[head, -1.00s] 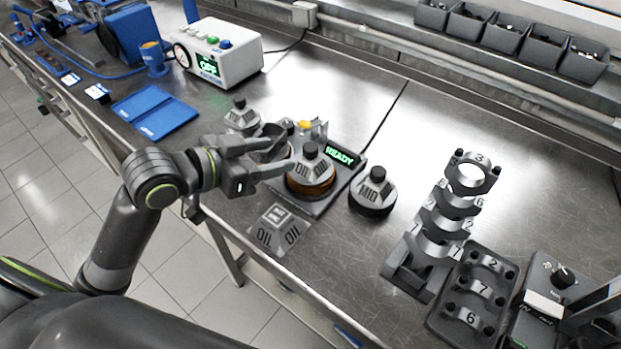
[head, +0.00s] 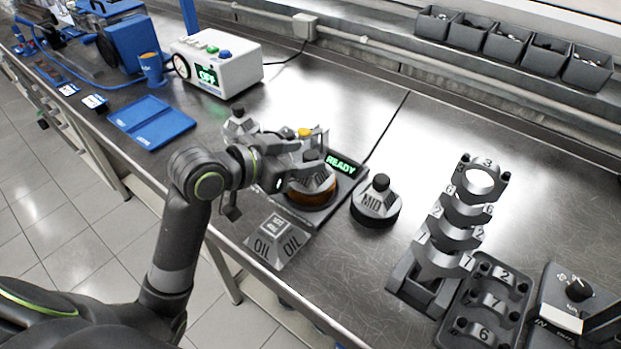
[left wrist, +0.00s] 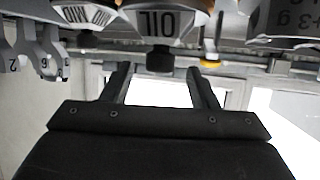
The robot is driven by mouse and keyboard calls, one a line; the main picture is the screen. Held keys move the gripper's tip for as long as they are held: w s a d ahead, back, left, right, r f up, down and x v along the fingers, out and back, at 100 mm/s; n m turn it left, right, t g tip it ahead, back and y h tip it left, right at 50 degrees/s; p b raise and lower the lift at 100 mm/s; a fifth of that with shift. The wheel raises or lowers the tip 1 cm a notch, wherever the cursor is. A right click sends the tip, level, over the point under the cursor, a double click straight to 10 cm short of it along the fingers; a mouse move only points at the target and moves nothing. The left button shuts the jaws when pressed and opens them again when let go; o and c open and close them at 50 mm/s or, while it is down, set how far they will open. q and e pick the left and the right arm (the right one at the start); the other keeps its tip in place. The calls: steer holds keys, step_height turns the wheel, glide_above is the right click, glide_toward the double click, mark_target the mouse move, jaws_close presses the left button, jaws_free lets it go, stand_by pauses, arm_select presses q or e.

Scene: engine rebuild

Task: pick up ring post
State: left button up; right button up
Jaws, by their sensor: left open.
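A post marked OIL (head: 318,182), with a dark knob on top and a brown band at its base, stands upright on a dark pad with a lit READY display (head: 341,164). A similar post marked MID (head: 376,204) stands to its right. My left gripper (head: 298,150) is open and empty at the OIL post's upper part, partly covering it. In the left wrist view, the picture is upside down; the OIL post's knob (left wrist: 159,59) lies in line with the gap between the spread fingers (left wrist: 161,82). Contact cannot be told. My right gripper is out of view.
Another knobbed post (head: 238,122) and a yellow-topped part (head: 305,132) are close to the gripper. A numbered cap rack (head: 440,262) stands at right.

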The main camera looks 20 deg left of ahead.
mark_target(317, 155)
arm_select(q)
steer(key=shift+f+x, duration=0.1)
steer(key=shift+x, duration=1.05)
steer(key=shift+f+x, duration=0.15)
steer(key=shift+x, duration=1)
steer(key=shift+s, duration=0.1)
steer(key=shift+c, duration=0.3)
steer(key=shift+r, duration=0.1)
jaws_close()
